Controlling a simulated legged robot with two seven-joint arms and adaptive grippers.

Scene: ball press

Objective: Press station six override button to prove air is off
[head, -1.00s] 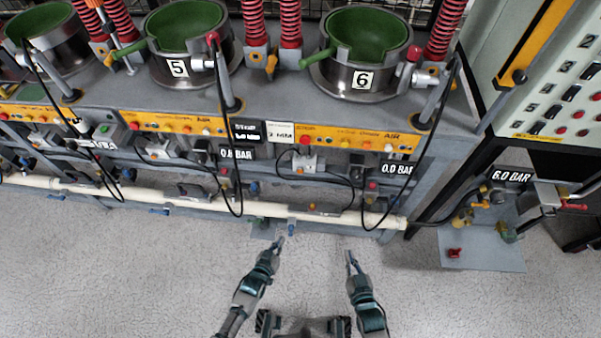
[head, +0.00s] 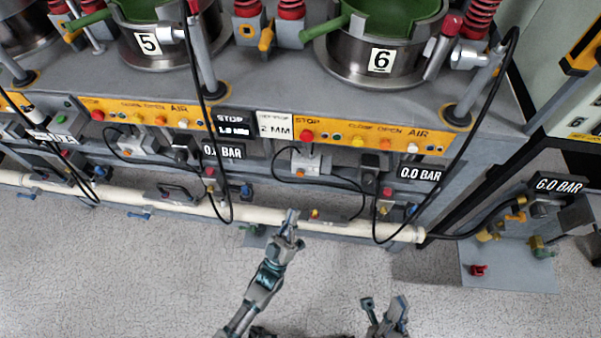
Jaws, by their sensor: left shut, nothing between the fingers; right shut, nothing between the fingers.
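Station six's pot (head: 398,66) bears the number 6 at the upper right. Its yellow panel (head: 437,149) has a red STOP button (head: 306,136), CLOSE and OPEN buttons and a white button (head: 412,147) by AIR. Below, a display (head: 419,174) reads 0.0 BAR. Beside it is a small valve block with a red button (head: 387,191) and a blue part (head: 413,209); I cannot tell which button is the override. My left gripper (head: 290,219) is shut and empty, in front of the white pipe, left of that block. My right gripper (head: 385,307) is shut and empty, low over the floor.
A white pipe (head: 265,215) runs along the front below the panels. Black hoses (head: 472,150) hang in front of station six. A supply unit at right has a 6.0 BAR display (head: 559,186) and a red knob (head: 479,270). Station five (head: 150,44) stands left.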

